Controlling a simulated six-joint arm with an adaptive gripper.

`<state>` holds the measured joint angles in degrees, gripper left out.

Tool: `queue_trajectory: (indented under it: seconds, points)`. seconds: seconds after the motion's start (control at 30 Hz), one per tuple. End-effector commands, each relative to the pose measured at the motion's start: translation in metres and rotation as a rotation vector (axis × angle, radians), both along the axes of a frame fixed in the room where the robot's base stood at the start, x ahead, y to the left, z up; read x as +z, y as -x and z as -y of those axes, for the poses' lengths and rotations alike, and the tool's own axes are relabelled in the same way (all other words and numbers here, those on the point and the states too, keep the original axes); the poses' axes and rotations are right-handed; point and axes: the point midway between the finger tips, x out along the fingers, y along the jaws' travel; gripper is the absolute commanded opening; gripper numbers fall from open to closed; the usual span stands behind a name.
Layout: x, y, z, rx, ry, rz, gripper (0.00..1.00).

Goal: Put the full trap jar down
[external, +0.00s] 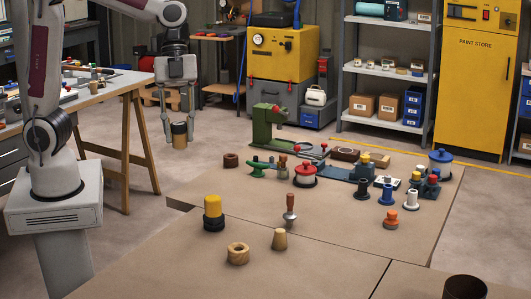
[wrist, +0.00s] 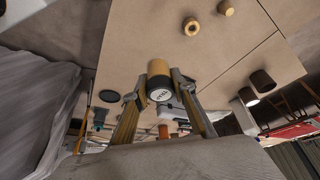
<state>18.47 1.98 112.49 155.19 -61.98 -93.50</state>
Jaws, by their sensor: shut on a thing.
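My gripper (external: 179,122) hangs at the end of my arm, left of the brown bench top (external: 340,210), above the floor in the external view. Its fingers are shut on a small amber-brown jar (external: 179,134), which I take to be the trap jar. The wrist view shows the jar (wrist: 159,80) between the two fingertips (wrist: 160,92), with a dark band and a pale round end bearing lettering too small to read. The jar is clear of any surface in the external view. I cannot tell its contents.
On the bench stand a yellow-and-black cylinder (external: 213,212), a wooden ring (external: 238,253), a wooden plug (external: 280,239) and a handled tool (external: 290,208). A green machine (external: 265,128) and several small parts crowd the far side. The bench's near left is clear.

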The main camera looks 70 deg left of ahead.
Motion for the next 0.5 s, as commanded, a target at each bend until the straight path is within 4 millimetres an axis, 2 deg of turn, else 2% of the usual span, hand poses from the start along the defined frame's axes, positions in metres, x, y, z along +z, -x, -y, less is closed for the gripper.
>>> queue_trajectory:
  seconds: [0.17, 0.5]
  points:
    - [0.007, -0.0002, -0.0001, 0.0, 0.0, 0.001, 0.0]
    - [0.0074, -0.0001, 0.0, 0.0, 0.0, 0.001, 0.0]
